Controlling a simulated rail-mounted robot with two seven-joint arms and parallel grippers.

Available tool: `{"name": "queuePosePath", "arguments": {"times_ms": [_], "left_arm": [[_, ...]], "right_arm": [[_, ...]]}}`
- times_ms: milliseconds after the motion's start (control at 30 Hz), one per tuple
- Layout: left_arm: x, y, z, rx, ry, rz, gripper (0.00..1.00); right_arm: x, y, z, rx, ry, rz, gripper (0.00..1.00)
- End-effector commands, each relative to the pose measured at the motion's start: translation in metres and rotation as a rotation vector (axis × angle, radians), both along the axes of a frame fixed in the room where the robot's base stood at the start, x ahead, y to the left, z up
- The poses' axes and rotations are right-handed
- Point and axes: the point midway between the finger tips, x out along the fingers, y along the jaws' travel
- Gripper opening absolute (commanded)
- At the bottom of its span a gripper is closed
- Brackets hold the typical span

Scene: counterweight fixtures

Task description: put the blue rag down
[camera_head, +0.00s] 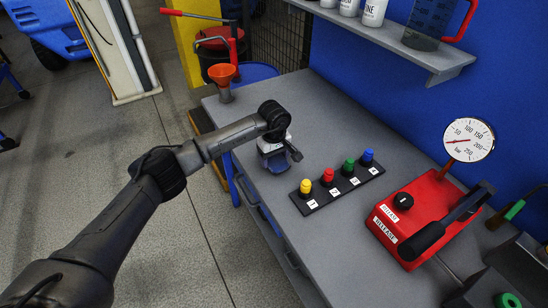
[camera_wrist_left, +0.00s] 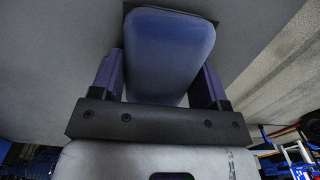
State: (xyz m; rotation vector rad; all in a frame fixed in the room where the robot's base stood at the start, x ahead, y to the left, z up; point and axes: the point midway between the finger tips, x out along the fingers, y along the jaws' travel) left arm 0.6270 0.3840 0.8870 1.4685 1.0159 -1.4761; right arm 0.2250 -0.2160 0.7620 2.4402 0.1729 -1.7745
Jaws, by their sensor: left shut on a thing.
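The blue rag (camera_wrist_left: 168,50) shows in the left wrist view as a smooth, rounded blue pad between the two fingers of my left gripper (camera_wrist_left: 160,82). The gripper is shut on it. In the head view my left gripper (camera_head: 273,158) points down over the left edge area of the grey bench (camera_head: 330,130), with a little of the blue rag (camera_head: 277,165) showing below the wrist. I cannot tell whether the rag touches the bench top. My right gripper is not in view.
A black strip with yellow, red, green and blue knobs (camera_head: 338,184) lies right of my gripper. A red pump with a gauge (camera_head: 415,220) stands further right. An orange funnel (camera_head: 222,74) is at the bench's far left. Bare bench top lies behind the knobs.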

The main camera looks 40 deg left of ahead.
Motion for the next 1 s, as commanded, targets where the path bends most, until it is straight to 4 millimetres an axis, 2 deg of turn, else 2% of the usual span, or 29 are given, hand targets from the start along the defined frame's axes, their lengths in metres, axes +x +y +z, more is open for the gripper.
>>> {"name": "queuePosePath", "arguments": {"times_ms": [333, 367, 633, 867, 1000], "left_arm": [[0.001, 0.000, -0.002, 0.000, -0.002, 0.000, 0.50], [0.001, 0.000, -0.002, 0.000, -0.002, 0.000, 0.69], [0.000, 0.000, -0.001, 0.000, -0.002, 0.000, 0.94], [0.001, 0.000, 0.000, 0.000, -0.002, 0.000, 0.94], [0.001, 0.001, 0.010, 0.001, -0.004, 0.000, 0.94]], "right_arm": [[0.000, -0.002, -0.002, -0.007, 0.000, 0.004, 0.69], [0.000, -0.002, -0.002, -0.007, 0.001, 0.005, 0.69], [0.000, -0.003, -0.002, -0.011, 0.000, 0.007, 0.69], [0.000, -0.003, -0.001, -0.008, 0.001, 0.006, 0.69], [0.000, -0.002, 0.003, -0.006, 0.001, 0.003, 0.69]]}}
